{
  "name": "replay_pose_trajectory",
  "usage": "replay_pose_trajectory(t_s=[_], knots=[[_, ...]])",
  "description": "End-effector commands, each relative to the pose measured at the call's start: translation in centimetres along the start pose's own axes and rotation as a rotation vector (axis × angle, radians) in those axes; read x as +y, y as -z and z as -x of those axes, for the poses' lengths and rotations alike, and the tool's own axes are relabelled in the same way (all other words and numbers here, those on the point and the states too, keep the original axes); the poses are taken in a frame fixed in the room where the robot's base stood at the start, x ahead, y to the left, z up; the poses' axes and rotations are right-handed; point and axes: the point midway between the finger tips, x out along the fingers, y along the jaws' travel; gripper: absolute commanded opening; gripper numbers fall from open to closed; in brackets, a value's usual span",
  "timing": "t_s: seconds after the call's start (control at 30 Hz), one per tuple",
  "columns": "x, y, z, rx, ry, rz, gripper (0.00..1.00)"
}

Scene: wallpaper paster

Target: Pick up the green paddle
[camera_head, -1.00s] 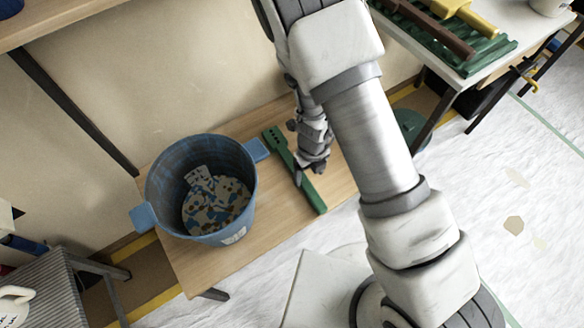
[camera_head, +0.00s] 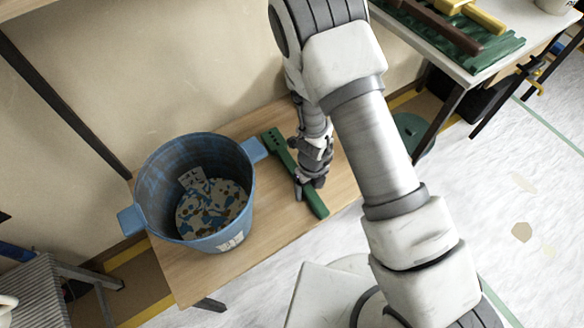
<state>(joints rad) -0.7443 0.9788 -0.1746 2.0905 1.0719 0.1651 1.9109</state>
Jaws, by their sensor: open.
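The green paddle (camera_head: 279,152) is a long, narrow, dark green piece lying flat on the wooden bench, to the right of the blue bucket. My gripper (camera_head: 306,189) points down at the paddle's middle to lower part and hides some of it. Its jaws are open and sit at or just above the paddle. I cannot tell whether they touch it. The paddle's upper end and its lower right end show past my gripper.
The blue bucket (camera_head: 150,176) with patterned scraps inside stands on the wooden bench (camera_head: 190,283). A white table (camera_head: 403,24) with a green tray and yellow and brown tools stands upper right. The wall rises behind the bench. White sheeting covers the floor at right.

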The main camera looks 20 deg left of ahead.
Motion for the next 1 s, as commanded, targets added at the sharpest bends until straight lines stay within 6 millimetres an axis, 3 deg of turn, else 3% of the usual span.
replay_pose_trajectory(t_s=[0.07,0.47,0.8,1.0], knots=[[0.0,0.0,0.1,0.0,0.0,0.0,0.74],[0.0,0.0,0.1,0.0,0.0,0.0,0.02],[0.0,0.0,0.2,-0.001,0.0,0.0,0.0],[0.0,-0.1,1.3,-0.001,0.001,0.0,0.0]])
